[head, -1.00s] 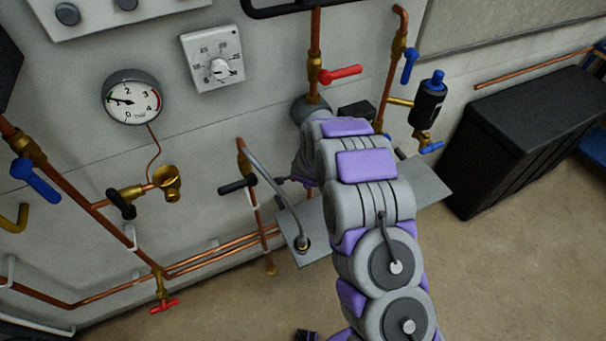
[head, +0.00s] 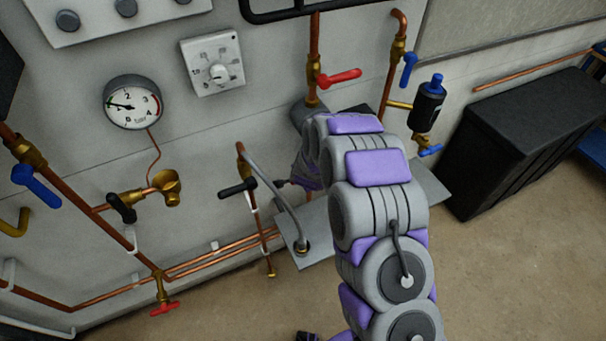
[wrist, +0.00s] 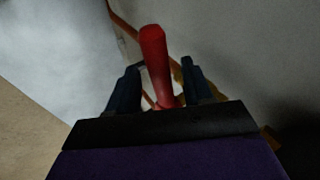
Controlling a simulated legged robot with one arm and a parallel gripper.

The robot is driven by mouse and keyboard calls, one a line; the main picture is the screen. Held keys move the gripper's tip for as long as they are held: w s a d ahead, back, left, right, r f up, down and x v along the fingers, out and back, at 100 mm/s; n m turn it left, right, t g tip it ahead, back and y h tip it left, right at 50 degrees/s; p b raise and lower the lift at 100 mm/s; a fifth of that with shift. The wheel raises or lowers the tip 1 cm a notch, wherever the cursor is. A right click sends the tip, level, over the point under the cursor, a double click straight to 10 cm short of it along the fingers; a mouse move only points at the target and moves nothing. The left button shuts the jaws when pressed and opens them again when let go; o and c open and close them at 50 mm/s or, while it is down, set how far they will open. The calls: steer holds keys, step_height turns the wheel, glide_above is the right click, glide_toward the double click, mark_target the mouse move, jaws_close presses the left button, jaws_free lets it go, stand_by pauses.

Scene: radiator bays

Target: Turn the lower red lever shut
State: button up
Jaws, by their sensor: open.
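In the wrist view, a red lever (wrist: 154,58) stands between the two dark fingers of my open gripper (wrist: 160,74). Its free end points up in the picture, past the fingertips, and its lower end goes behind the gripper's dark front edge. I cannot tell whether the fingers touch it. In the head view, my arm hides this spot, so neither this lever nor the gap between my fingers can be made out there. Another red lever (head: 340,77) sits on the vertical copper pipe above my arm, pointing right.
A small red handle (head: 164,308) sits low on the left pipework. A black-handled valve (head: 238,187) and a grey bent hose (head: 275,190) are left of my arm. A black air vent (head: 427,103) and black cabinet (head: 530,140) stand right. The floor at lower right is clear.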

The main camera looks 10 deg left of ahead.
steer(key=p+v, duration=0.2)
steer(key=v, duration=1.1)
steer(key=shift+r+p, duration=0.2)
steer(key=shift+p, duration=0.15)
steer(key=shift+s, duration=0.15)
steer(key=a+f+n+t+h+b, duration=0.1)
steer(key=a+f+n+t+h, duration=0.25)
steer(key=f+n, duration=0.8)
steer(key=s+f+n+t+b, duration=0.1)
steer(key=s+n+t, duration=0.65)
steer(key=n, duration=1.25)
steer(key=w+b, duration=0.3)
steer(key=w, duration=1.4)
steer(key=shift+w+d+b, duration=0.3)
steer(key=shift+w+d, duration=0.05)
